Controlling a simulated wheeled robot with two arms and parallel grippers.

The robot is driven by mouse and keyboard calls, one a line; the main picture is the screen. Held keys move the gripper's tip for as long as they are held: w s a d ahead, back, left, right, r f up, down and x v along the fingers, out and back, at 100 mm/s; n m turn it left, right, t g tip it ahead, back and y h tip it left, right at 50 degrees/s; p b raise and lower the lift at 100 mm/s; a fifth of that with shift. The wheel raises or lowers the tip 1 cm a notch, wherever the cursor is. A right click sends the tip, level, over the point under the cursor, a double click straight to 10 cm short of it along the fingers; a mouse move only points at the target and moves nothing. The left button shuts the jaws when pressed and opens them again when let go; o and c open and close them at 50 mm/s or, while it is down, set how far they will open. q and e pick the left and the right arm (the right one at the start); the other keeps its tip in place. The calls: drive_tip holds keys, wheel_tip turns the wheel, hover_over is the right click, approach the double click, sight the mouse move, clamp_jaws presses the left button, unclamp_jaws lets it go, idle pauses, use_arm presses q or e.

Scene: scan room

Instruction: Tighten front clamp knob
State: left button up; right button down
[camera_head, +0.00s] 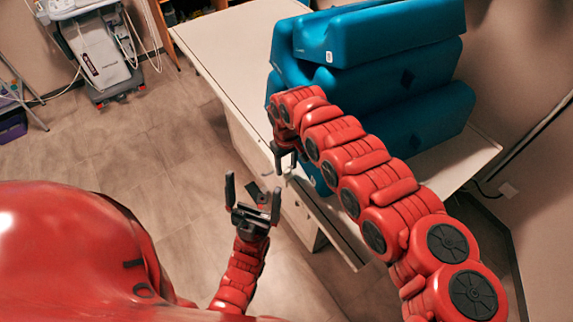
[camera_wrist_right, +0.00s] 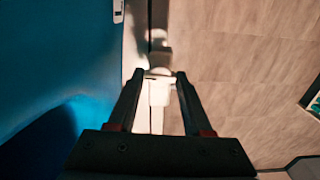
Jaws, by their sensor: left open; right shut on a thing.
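A small pale knob (camera_wrist_right: 159,76) shows in the right wrist view, between the fingertips of my right gripper (camera_wrist_right: 160,78). The gripper is shut on it. A pale clamp body (camera_wrist_right: 158,92) lies just below the knob along the table edge. In the head view my right gripper (camera_head: 284,154) reaches down at the near edge of the white table (camera_head: 232,62), and its fingers mostly hide the knob. My left gripper (camera_head: 253,188) is open and empty, fingers pointing up, in front of the table edge and apart from it.
Large blue cushions (camera_head: 385,75) are stacked on the table close beside my right forearm. A wheeled machine (camera_head: 98,50) stands at the far left, beyond open grey floor. A wall is at the right.

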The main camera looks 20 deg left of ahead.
drive_tip(key=m, duration=0.4)
drive_tip(key=shift+m+b, duration=0.4)
drive_tip(key=m, duration=0.6)
drive_tip(key=shift+b, duration=0.3)
drive_tip(key=m, duration=0.2)
drive_tip(key=shift+f+m+b, duration=0.1)
drive_tip(key=shift+m+b, duration=0.25)
drive_tip(key=shift+m, duration=0.05)
drive_tip(key=m+b, duration=0.1)
drive_tip(key=m, duration=0.1)
drive_tip(key=shift+m, duration=0.4)
drive_tip(key=shift+m+b, duration=0.4)
drive_tip(key=shift+b, duration=0.1)
drive_tip(key=shift+c, duration=1.6)
unclamp_jaws()
